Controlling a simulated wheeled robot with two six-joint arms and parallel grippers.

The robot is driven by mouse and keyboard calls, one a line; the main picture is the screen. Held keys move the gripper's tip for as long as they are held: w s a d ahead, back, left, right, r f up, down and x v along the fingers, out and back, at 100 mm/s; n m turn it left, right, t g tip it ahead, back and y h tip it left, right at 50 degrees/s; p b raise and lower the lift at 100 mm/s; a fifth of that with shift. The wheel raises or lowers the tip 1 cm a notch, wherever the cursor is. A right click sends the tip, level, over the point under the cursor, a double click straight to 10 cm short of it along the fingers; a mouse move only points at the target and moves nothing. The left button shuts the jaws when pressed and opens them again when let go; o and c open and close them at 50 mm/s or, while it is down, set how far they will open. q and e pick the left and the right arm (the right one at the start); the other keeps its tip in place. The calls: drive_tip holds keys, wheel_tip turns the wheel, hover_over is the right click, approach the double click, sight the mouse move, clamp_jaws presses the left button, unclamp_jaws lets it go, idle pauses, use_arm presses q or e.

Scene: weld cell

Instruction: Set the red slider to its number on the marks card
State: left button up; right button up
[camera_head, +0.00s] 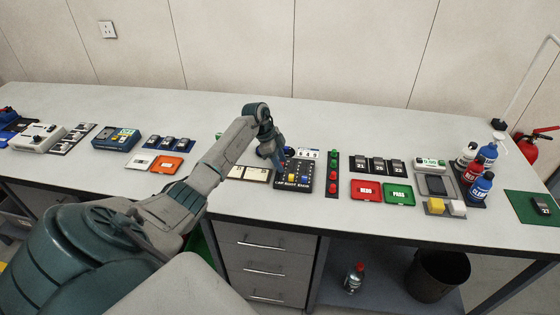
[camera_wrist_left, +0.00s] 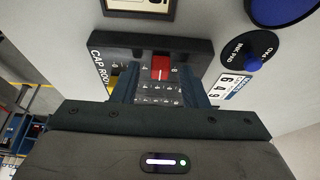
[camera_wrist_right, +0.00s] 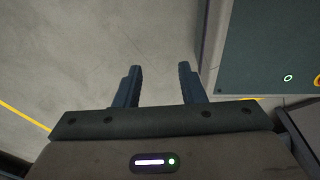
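The dark slider box (camera_head: 292,177) lies on the bench, with yellow and blue caps showing in the head view. The red slider (camera_wrist_left: 160,68) shows in the left wrist view near the box's far edge, between my left fingers. My left gripper (camera_head: 281,164) is over the box, pointing down, with fingers (camera_wrist_left: 160,88) open and a gap on each side of the red slider. The white marks card (camera_head: 308,154) lies behind the box; in the left wrist view the card (camera_wrist_left: 234,87) shows several sideways digits, seemingly 6, 4, 9. My right gripper (camera_wrist_right: 160,85) is open and empty above the floor.
A round ink pad (camera_wrist_left: 252,50) lies beside the card. A strip with red and green buttons (camera_head: 333,172) is right of the box, then a red REDO tray (camera_head: 366,190) and a green PASS tray (camera_head: 398,194). A framed card (camera_head: 257,175) lies left.

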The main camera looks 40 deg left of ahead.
use_arm(q)
drive_tip(key=shift+s+a+r, duration=0.1)
drive_tip(key=shift+a+r, duration=0.15)
drive_tip(key=shift+r, duration=0.05)
drive_tip(key=b+v, duration=0.3)
drive_tip(key=v, duration=0.7)
use_arm(e)
drive_tip(key=f, duration=0.3)
drive_tip(key=shift+a+f, duration=0.2)
use_arm(q)
drive_tip(key=shift+d, duration=0.2)
use_arm(e)
drive_tip(key=shift+d, duration=0.4)
